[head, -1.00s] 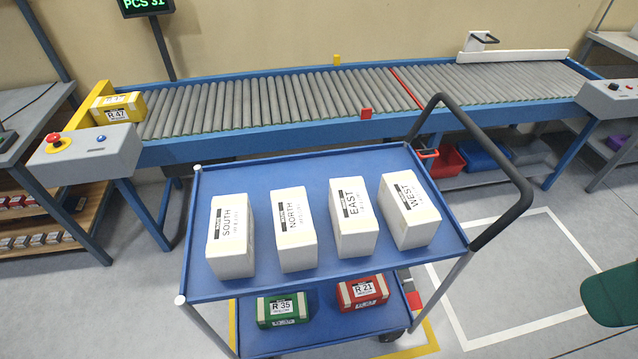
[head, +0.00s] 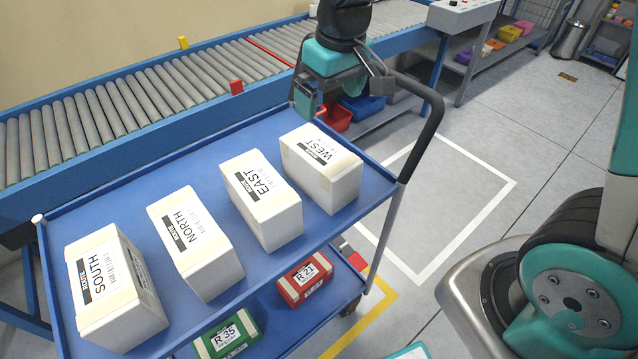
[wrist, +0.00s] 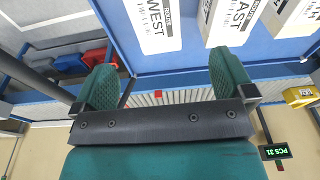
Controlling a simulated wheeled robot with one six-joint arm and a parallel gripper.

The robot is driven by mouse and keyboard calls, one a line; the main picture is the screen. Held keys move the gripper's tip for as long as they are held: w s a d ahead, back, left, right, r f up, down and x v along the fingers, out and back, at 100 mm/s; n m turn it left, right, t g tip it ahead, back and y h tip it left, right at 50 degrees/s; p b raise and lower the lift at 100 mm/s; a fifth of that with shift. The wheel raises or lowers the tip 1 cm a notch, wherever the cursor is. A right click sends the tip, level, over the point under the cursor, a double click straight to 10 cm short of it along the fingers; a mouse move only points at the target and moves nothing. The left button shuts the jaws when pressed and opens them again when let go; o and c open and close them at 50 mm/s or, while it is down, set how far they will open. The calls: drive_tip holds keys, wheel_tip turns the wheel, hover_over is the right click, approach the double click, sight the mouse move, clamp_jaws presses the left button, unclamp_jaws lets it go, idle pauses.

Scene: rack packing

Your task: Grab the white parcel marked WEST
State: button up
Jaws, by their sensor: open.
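The white parcel marked WEST (head: 322,168) stands on the blue top shelf of the cart (head: 262,128), at the right end of a row of white parcels. It also shows in the wrist view (wrist: 152,24), beyond my fingers. My gripper (head: 308,100) is above the back edge of the cart, just behind and above the WEST parcel. In the wrist view its two green fingers (wrist: 165,85) are wide apart with nothing between them. The gripper is clear of the parcel.
White parcels EAST (head: 262,200), NORTH (head: 196,243) and SOUTH (head: 113,290) stand to the left with narrow gaps. The cart's black handle (head: 432,120) rises at the right. A roller conveyor (head: 130,105) runs behind. Red (head: 305,285) and green (head: 228,335) boxes are on the lower shelf.

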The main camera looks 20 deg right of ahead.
sight(320, 149)
drive_tip(key=f, duration=0.4)
drive_tip(key=w+f, duration=0.1)
drive_tip(key=f, duration=0.3)
drive_tip(key=w+f, duration=0.1)
drive_tip(key=f, duration=0.4)
drive_tip(key=shift+w+a, duration=0.1)
drive_tip(key=shift+w, duration=0.15)
drive_tip(key=f, duration=0.2)
drive_tip(key=w+f+p, duration=0.1)
drive_tip(key=f, duration=0.2)
drive_tip(key=shift+w+a, duration=0.15)
drive_tip(key=shift+w, duration=0.05)
drive_tip(key=c, duration=0.9)
drive_tip(key=shift+o, duration=0.2)
drive_tip(key=shift+r, duration=0.15)
